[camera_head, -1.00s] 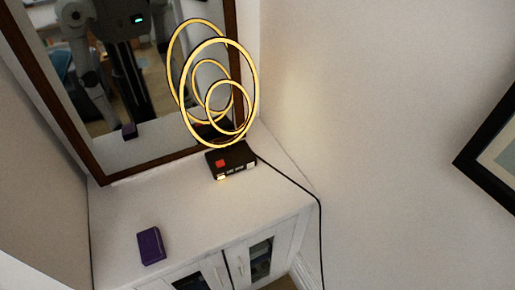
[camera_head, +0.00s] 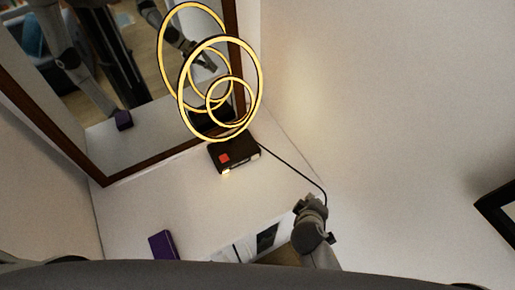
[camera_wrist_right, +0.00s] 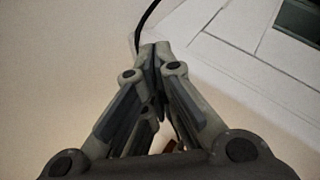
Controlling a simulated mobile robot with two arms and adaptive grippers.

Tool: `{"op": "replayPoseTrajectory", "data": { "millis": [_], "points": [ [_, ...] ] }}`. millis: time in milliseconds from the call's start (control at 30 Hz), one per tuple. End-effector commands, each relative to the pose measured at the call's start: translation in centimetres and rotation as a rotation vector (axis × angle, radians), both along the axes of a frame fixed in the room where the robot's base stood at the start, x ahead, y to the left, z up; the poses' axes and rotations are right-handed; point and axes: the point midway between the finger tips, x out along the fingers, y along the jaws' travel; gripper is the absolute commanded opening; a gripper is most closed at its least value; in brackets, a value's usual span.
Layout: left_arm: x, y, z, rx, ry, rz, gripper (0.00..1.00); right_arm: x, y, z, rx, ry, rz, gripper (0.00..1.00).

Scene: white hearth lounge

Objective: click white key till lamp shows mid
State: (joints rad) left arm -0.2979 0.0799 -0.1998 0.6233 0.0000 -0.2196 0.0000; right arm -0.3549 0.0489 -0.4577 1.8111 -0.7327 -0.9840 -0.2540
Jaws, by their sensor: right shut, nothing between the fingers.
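The lamp (camera_head: 221,90) has glowing yellow rings and stands on a black base (camera_head: 238,161) on the white cabinet top. A red key (camera_head: 224,158) is on the base's top. The white key (camera_head: 254,155) shows small at the base's right end. A small light glows at the left of the base's front edge; the labels beside it are too small to read. My right gripper (camera_head: 308,202) is shut and empty, right of the base and apart from it, near the cabinet's right edge. In the right wrist view its fingertips (camera_wrist_right: 155,50) meet. My left gripper is not directly in view.
A purple box (camera_head: 162,245) lies on the cabinet top (camera_head: 150,205) at the front left. A brown-framed mirror (camera_head: 110,177) leans behind the lamp. A black cable (camera_head: 290,168) runs from the base over the right edge; it also shows near my fingertips in the wrist view (camera_wrist_right: 145,20).

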Motion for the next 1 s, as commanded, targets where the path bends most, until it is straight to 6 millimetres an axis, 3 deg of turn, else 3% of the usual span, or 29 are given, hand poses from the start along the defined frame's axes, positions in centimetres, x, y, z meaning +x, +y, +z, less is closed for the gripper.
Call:
{"op": "replayPoseTrajectory", "data": {
  "millis": [33, 267, 633, 1000],
  "points": [
    [-0.3, 0.0, 0.4, 0.000, 0.005, 0.000, 0.00, 0.2, 0.0, 1.1, -0.005, -0.010, -0.001, 0.00],
    [-0.5, 0.0, 0.2, 0.001, 0.007, 0.000, 0.00, 1.7, 2.9, -0.1, -0.126, -0.063, 0.170, 0.00],
    [-0.7, 0.0, 0.3, 0.001, 0.011, -0.001, 0.00, 3.3, 9.2, -1.0, -0.335, -0.166, 0.498, 0.00],
    [-0.5, 0.0, 0.3, 0.001, 0.008, -0.001, 0.00, 3.4, 10.5, -1.2, -0.376, -0.188, 0.568, 0.00]
  ]
}}
